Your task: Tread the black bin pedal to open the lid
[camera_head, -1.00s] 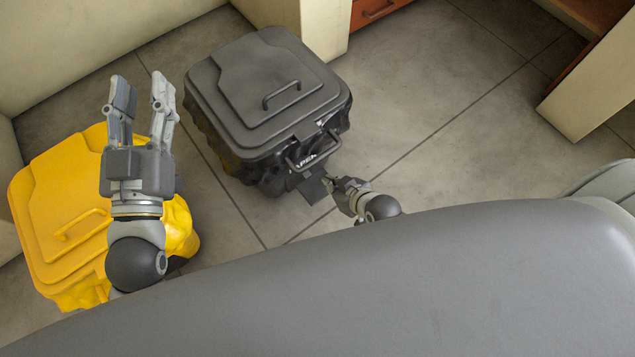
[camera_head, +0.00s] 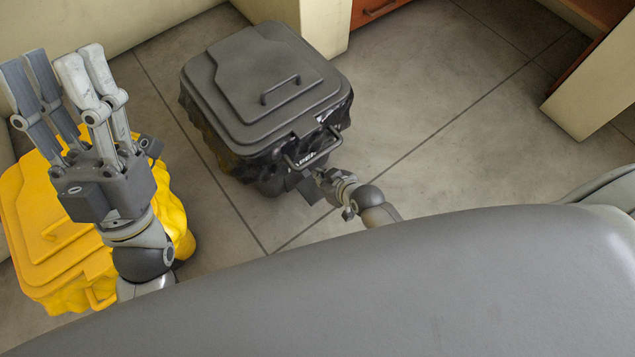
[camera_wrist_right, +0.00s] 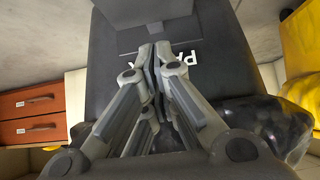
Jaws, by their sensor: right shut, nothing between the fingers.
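The black bin (camera_head: 232,82) stands on the floor with its dark grey lid (camera_head: 262,72) closed. Its flat pedal (camera_head: 309,188) juts out low at the front, below the front handle. My right gripper (camera_head: 316,176) is shut and empty, right at the pedal; I cannot tell whether it touches. In the right wrist view, its closed fingers (camera_wrist_right: 155,52) point at a flat dark plate, which looks like the pedal (camera_wrist_right: 150,22), with part of the bin's white lettering beside it. My left gripper (camera_head: 56,62) is open and empty, raised above the yellow bin.
The yellow bin (camera_head: 38,238) stands left of the black one, partly hidden by my left arm. A cream cabinet side (camera_head: 322,28) and orange drawer (camera_head: 376,8) are behind the black bin. Tiled floor (camera_head: 440,130) to its right is clear.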

